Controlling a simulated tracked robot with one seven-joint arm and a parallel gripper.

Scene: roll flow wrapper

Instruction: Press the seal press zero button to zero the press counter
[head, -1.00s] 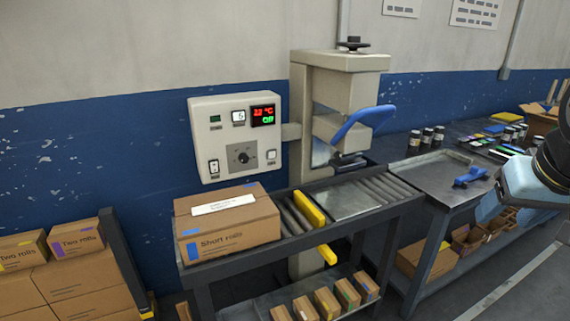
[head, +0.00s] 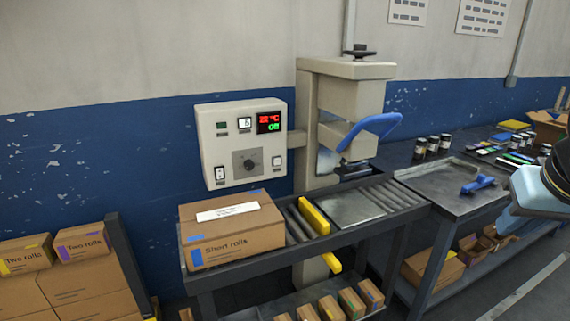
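The seal press (head: 345,110) stands behind the roller table, with a blue handle (head: 368,130) on its front. Its beige control panel (head: 243,143) is on its left. The panel has a small counter window (head: 245,123), a red and green display (head: 269,122), a dial (head: 247,163), a rocker switch (head: 221,173) and a small white button (head: 277,161) at the lower right. The labels are too small to read, so I cannot confirm which is the zero button. A pale blue part of my arm shows at the right edge, far from the panel. My gripper's fingertips are not in view.
A "Short rolls" carton (head: 232,230) sits on the roller table (head: 335,240) just below the panel. Yellow guides (head: 314,216) stand beside it. A metal bench (head: 455,195) with jars is at right. "Two rolls" boxes (head: 83,243) are stacked at lower left.

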